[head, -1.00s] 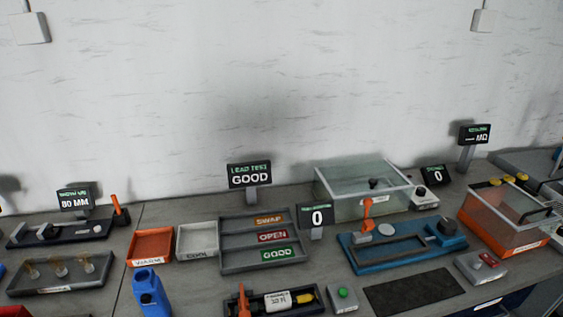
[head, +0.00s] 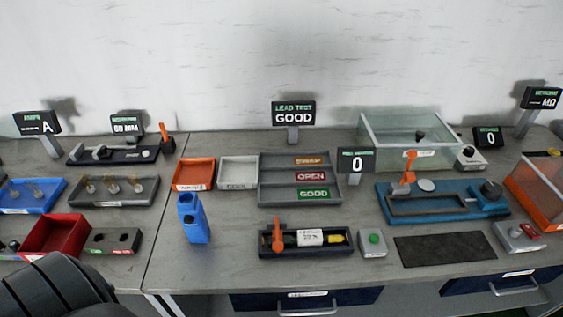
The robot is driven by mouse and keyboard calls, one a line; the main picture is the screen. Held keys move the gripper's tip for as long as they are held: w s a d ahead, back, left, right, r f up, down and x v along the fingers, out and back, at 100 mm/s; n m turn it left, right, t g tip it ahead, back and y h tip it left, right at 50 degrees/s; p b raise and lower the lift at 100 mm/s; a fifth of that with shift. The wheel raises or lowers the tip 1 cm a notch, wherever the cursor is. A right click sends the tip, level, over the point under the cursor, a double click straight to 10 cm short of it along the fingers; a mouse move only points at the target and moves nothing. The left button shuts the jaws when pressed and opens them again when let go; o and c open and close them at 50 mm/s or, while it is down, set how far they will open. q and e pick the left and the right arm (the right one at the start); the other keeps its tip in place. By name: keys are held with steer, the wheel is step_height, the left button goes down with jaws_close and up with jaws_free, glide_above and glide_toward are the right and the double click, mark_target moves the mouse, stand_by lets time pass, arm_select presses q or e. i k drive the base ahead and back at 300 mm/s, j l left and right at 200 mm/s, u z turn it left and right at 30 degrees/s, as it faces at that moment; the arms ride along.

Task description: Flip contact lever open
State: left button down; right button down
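A dark fixture tray (head: 300,253) stands at the front centre of the bench. An orange lever (head: 277,234) rises at its left end and looks upright. A dark part with a white label (head: 310,238) and a yellow end lies in the tray, to the right of the lever. Whether the lever presses on the part is too small to tell. The display behind (head: 293,112) reads "LEAD TEST GOOD". A dark ribbed piece of my own arm shows at the lower left, far from the lever. Neither gripper's fingers are in view.
A green button box (head: 373,243) sits right of the fixture, and a blue bottle (head: 195,220) stands to its left. Sorting trays (head: 262,180) lie behind it. A blue fixture (head: 455,208) has another orange lever (head: 409,166). A dark mat (head: 440,250) lies bare.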

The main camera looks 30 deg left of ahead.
mark_target(277, 245)
steer(key=u, duration=0.95)
